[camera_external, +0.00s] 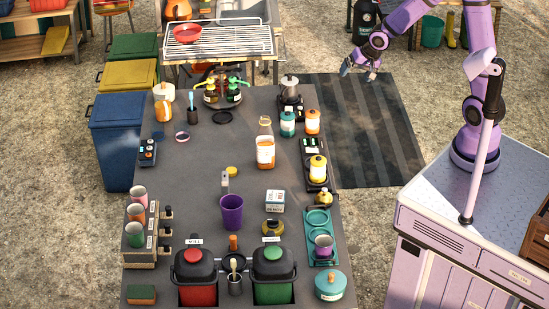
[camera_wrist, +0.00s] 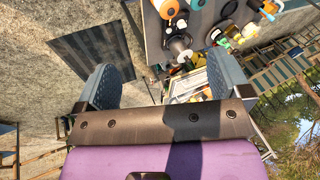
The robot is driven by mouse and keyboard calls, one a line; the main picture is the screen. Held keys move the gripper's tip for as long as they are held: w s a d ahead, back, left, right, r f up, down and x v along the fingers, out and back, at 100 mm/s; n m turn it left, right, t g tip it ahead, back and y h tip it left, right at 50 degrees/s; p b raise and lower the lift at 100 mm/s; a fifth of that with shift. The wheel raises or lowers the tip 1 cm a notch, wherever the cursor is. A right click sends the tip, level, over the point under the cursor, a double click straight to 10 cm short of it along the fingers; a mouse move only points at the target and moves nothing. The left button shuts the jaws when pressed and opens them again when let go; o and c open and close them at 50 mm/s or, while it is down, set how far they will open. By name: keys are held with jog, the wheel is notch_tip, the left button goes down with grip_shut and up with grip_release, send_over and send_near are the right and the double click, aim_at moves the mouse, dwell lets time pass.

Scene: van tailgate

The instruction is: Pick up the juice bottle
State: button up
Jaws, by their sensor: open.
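The juice bottle (camera_external: 265,152) stands upright on the grey table, right of its middle, in the external view. It has clear upper walls, orange contents and a pale label. My gripper (camera_external: 359,72) is up at the back right, beyond the table's right edge and well apart from the bottle. In the wrist view my gripper (camera_wrist: 155,85) has its two grey fingers spread wide with nothing between them. I cannot make out the juice bottle for sure in the wrist view.
Near the bottle stand a teal canister (camera_external: 287,124), an orange canister (camera_external: 312,122) and a metal pot (camera_external: 289,87) on a burner. A purple cup (camera_external: 231,212) and a white box (camera_external: 275,201) stand in front. The table (camera_external: 200,160) is clear left of the bottle.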

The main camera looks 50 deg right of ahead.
jog(key=w+a+f+m+y, duration=0.2)
jog(key=w+a+f+m, duration=0.1)
jog(key=a+f, duration=0.3)
jog(key=w+a+f+m+y, duration=0.3)
jog(key=a+f, duration=0.1)
jog(key=f, duration=0.4)
jog(key=m+t+y, duration=0.4)
jog(key=m, duration=0.9)
send_near(268, 147)
notch_tip(268, 147, down, 3)
jog(key=w+d, duration=0.2)
jog(key=shift+g, duration=0.3)
jog(key=x, duration=0.9)
jog(key=shift+w+a, duration=0.15)
jog(key=shift+w, duration=0.35)
jog(key=shift+c, duration=0.2)
jog(key=c, duration=1.1)
jog(key=shift+r, duration=0.15)
